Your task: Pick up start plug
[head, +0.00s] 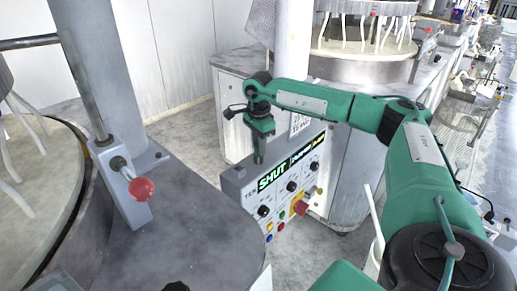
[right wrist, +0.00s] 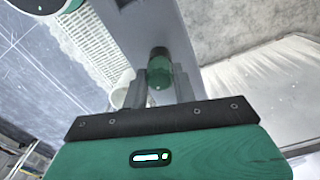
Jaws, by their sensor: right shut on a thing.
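My right gripper (head: 258,159) points down at the upper left corner of the grey control box (head: 233,186). In the right wrist view its two fingers (right wrist: 160,88) are closed on a short green cylinder, the start plug (right wrist: 159,67). The grey surface of the box lies behind the plug. I cannot tell whether the plug touches the box. The plug is too small or hidden to make out in the head view. My left gripper is not in view.
The box front carries a green "SHUT" label (head: 272,177), several black knobs and a red button (head: 300,208) on yellow. A lever with a red ball (head: 141,189) stands at left beside a round platen (head: 35,190). Grey floor lies between the machines.

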